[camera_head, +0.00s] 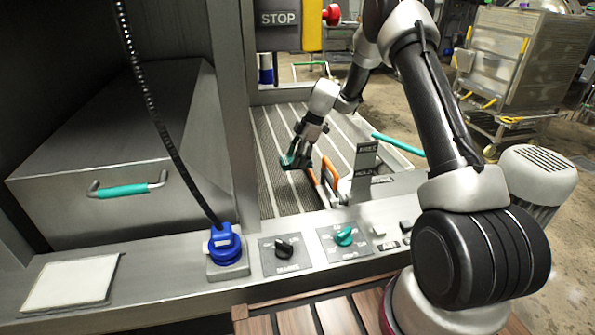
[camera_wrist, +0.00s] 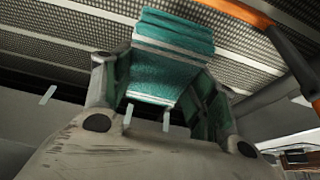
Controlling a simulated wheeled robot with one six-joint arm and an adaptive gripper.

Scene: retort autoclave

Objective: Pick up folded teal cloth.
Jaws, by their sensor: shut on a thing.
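The folded teal cloth (camera_wrist: 168,68) has pale stripes and fills the space between my fingers in the wrist view. In the head view only a small teal patch of the cloth (camera_head: 290,157) shows beside the fingertips. My gripper (camera_head: 297,160) is shut on the cloth, low over the ribbed grey deck (camera_head: 268,192). In the wrist view its fingers (camera_wrist: 158,95) lie on either side of the cloth. I cannot tell whether the cloth still touches the deck.
An orange handle (camera_head: 329,170) and a grey lever plate (camera_head: 365,158) stand close right of my gripper. A panel with a black knob (camera_head: 284,247) and a teal knob (camera_head: 343,236) lies in front. A blue plug (camera_head: 224,243) and a metal box with a teal handle (camera_head: 124,189) are left.

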